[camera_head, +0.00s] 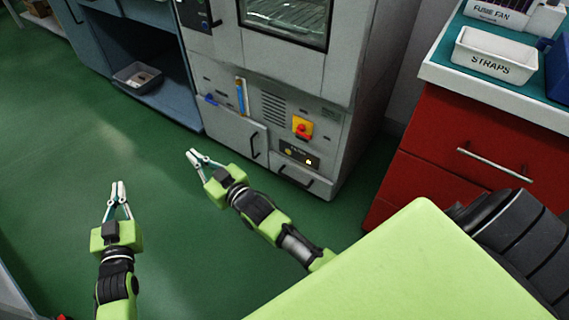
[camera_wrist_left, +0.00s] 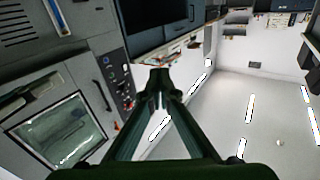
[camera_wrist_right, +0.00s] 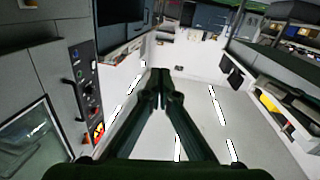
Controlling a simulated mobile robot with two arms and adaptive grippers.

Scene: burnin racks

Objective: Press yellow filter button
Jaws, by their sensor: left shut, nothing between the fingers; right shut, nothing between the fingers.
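My right gripper (camera_head: 191,153) is shut and empty, in front of the cabinet and left of the panel, apart from the button. My left gripper (camera_head: 118,184) is shut and empty, further left over the green floor. The fingers also show closed in the left wrist view (camera_wrist_left: 158,76) and right wrist view (camera_wrist_right: 160,76). I cannot make out the button in either wrist view.
A red knob on a yellow plate (camera_head: 302,128) sits just above the panel. Cabinet handles (camera_head: 254,146) stick out nearby. A red drawer unit (camera_head: 460,150) with a white STRAPS bin (camera_head: 495,55) on top stands at the right. The green floor (camera_head: 60,130) at the left is clear.

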